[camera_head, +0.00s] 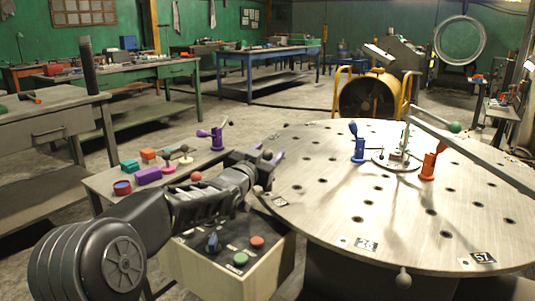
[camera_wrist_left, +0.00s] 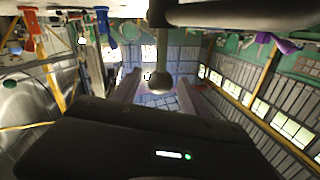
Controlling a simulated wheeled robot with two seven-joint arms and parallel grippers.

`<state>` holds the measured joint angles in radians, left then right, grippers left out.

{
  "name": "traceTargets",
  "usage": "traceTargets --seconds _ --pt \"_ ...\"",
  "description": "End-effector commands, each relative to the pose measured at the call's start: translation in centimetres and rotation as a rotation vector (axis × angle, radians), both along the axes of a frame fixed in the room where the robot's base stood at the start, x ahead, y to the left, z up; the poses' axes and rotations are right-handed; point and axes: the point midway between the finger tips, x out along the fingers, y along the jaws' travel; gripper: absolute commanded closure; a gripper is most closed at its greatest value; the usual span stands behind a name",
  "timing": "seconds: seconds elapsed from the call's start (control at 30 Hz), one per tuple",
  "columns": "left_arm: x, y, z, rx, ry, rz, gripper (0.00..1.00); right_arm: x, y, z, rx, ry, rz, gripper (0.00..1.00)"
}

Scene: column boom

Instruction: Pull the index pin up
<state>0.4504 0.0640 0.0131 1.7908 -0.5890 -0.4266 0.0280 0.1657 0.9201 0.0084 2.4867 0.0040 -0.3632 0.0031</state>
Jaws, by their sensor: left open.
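A dark ball knob, which looks like the index pin's top, shows beside my left gripper (camera_head: 262,160) at the left edge of the round table (camera_head: 330,215) in the head view. In the upside-down left wrist view the ball knob (camera_wrist_left: 160,84) on its thin stem (camera_wrist_left: 158,45) shows between the two fingers of my left gripper (camera_wrist_left: 158,92). The fingers are open, one on each side of it. I cannot tell whether they touch it. The stem's foot meets a dark bar (camera_wrist_left: 240,14). My right gripper is not in view.
Blue (camera_head: 358,148) and orange (camera_head: 429,165) clamps stand on the perforated table. A long grey bar (camera_head: 470,150) crosses its right side. A control box (camera_head: 225,255) with buttons stands below my left arm. A low bench (camera_head: 115,183) with small coloured parts is at left.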

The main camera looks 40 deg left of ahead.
Motion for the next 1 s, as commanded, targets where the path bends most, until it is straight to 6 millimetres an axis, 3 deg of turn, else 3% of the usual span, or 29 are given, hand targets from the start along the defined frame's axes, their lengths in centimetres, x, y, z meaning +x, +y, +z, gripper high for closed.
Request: traceTargets --seconds 0.17,0.6,1.0 --pt "-1.1 -0.2 0.1 0.001 -0.001 0.001 0.48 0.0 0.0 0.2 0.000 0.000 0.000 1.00" --pt "-7.2 -1.6 0.2 0.001 -0.002 0.001 0.48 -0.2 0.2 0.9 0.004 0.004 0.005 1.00" --pt "-7.6 -1.7 0.0 0.000 -0.001 0.001 0.48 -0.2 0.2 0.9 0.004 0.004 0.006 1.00"
